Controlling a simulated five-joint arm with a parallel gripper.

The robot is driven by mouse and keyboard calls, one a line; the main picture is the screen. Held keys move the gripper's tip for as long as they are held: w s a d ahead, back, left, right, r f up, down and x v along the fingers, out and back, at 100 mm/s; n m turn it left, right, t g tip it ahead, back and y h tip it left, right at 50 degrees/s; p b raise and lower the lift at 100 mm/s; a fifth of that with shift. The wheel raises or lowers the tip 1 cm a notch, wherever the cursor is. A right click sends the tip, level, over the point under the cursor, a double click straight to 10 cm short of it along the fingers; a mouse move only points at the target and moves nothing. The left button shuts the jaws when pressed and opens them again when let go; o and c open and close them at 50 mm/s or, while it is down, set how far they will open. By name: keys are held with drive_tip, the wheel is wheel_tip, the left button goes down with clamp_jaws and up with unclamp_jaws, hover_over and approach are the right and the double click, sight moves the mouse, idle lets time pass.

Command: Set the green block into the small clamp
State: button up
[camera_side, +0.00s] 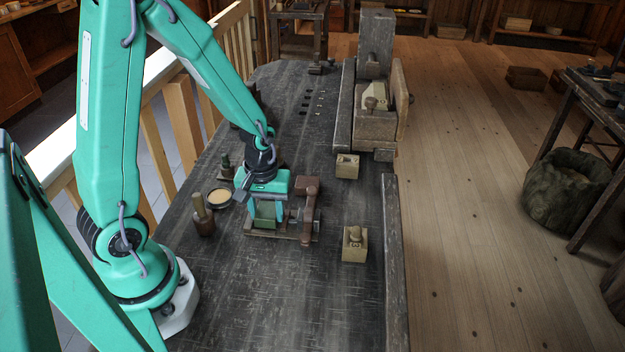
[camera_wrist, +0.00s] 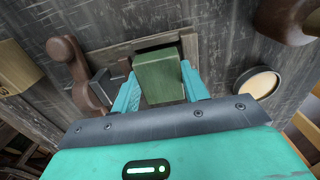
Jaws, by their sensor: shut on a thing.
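The green block (camera_side: 264,215) is held between the teal fingers of my gripper (camera_side: 265,206). In the wrist view the block (camera_wrist: 160,76) shows its top face, with a finger of my gripper (camera_wrist: 161,88) on each side. The small clamp (camera_side: 306,212) is a brown wooden piece with a flat base and a rounded upright arm on the right. It also shows at the left in the wrist view (camera_wrist: 70,58). The block is low over the clamp's base, left of the upright arm. I cannot tell whether it touches the base.
A round shallow dish (camera_side: 219,196) and a wooden pot with a handle (camera_side: 203,215) stand left of the clamp. Two pale blocks (camera_side: 354,244) (camera_side: 347,166) stand to the right. A larger wooden vise (camera_side: 375,125) is at the back. The front of the bench is clear.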

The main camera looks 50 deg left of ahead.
drive_tip(key=shift+f, duration=0.2)
drive_tip(key=o, duration=1)
drive_tip(key=shift+s, duration=0.1)
drive_tip(key=shift+c, duration=0.2)
drive_tip(key=shift+o, duration=0.2)
drive_tip(key=shift+a+r, duration=0.1)
drive_tip(key=shift+o, duration=0.2)
drive_tip(key=shift+r, duration=4.25)
